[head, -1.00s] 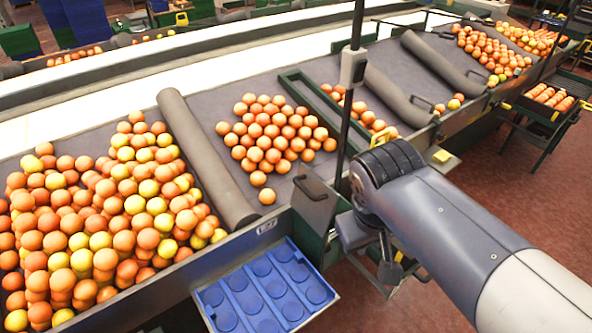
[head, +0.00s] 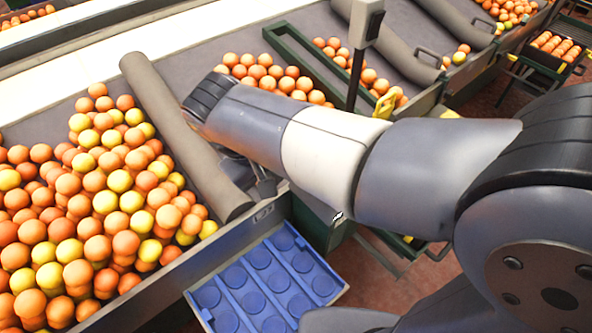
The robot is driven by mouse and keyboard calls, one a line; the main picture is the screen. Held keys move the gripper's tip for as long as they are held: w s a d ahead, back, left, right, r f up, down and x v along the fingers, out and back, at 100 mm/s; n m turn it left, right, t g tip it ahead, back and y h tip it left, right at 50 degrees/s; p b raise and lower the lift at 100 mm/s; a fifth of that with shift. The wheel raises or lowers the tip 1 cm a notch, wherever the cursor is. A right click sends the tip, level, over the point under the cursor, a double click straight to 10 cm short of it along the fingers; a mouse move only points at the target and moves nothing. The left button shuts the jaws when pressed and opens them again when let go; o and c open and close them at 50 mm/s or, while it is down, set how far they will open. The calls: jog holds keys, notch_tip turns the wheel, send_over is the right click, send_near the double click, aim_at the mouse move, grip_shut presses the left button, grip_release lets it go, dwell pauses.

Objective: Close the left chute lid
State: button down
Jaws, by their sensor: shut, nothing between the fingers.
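The grey metal lid with a dark handle at the front edge of the conveyor is now mostly hidden behind my arm. Whether it stands open or shut cannot be told. My gripper (head: 262,183) shows only in part, under my wrist, over the front edge of the belt near the lower end of the grey roller (head: 185,135). It is shut and empty. Whether it touches the lid is hidden. A blue tray (head: 240,275) with round cups sits below the front edge, in front of the gripper.
A large pile of oranges (head: 100,200) fills the belt left of the roller. More oranges (head: 262,72) lie behind my wrist, beside a green frame (head: 312,55). A dark post (head: 362,60) stands close behind my arm. Red floor shows at the lower right.

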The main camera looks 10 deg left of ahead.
jog(key=w+d+f+p, duration=0.1)
jog(key=w+d+f, duration=0.2)
jog(key=w+f, duration=0.1)
jog(key=shift+w+d+f, duration=0.15)
jog(key=shift+d+f, duration=0.2)
jog(key=shift+w, duration=0.1)
